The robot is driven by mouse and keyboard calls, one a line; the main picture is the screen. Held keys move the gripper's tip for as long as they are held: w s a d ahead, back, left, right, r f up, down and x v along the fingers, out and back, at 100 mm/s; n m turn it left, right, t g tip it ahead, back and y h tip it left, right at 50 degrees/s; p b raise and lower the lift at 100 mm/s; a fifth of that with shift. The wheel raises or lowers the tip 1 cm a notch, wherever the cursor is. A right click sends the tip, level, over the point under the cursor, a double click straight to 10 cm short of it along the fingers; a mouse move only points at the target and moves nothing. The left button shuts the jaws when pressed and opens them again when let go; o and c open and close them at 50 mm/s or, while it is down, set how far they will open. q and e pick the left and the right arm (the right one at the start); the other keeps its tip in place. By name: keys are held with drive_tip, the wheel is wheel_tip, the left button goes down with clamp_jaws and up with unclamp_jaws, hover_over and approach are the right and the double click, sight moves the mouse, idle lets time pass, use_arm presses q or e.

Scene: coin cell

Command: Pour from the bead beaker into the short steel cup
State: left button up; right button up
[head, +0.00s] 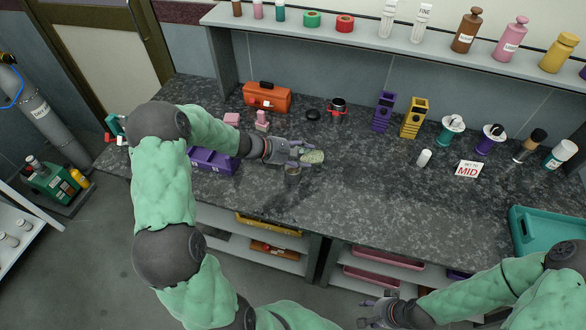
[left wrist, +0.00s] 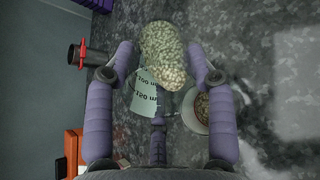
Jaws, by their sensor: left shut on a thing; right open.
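My left gripper (head: 300,152) is shut on the bead beaker (head: 313,157), a clear beaker with printed volume marks, held above the counter. In the left wrist view, the gripper (left wrist: 167,75) has its fingers on both sides of the beaker (left wrist: 145,92). The beaker looks tilted, with pale beads (left wrist: 163,52) massed at its far part. A short round steel cup (head: 292,174) stands on the counter just below the gripper. In the left wrist view, the cup (left wrist: 202,110) shows beads inside, beside and below the beaker. My right gripper (head: 378,312) is open and empty, off the counter's front.
A purple bin (head: 212,162) stands left of the cup, and an orange toolbox (head: 267,97) behind.

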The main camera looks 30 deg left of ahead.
use_arm(q)
drive_tip(key=shift+s+a+r+t+h+b, duration=0.15)
drive_tip(key=shift+t+h+b, duration=0.3)
drive_tip(key=shift+b, duration=0.85)
drive_tip(key=shift+r+t+h+b, duration=0.15)
drive_tip(key=shift+t+h+b, duration=0.3)
drive_tip(key=shift+b, duration=0.85)
idle(0.8)
drive_tip(key=shift+s+a+r+t+h+b, duration=0.15)
drive_tip(key=shift+t+h+b, duration=0.4)
drive_tip(key=shift+b, duration=0.8)
drive_tip(key=shift+s+a+r+t+h+b, duration=0.15)
drive_tip(key=shift+t+h+b, duration=0.4)
drive_tip(key=shift+b, duration=0.8)
idle(1.9)
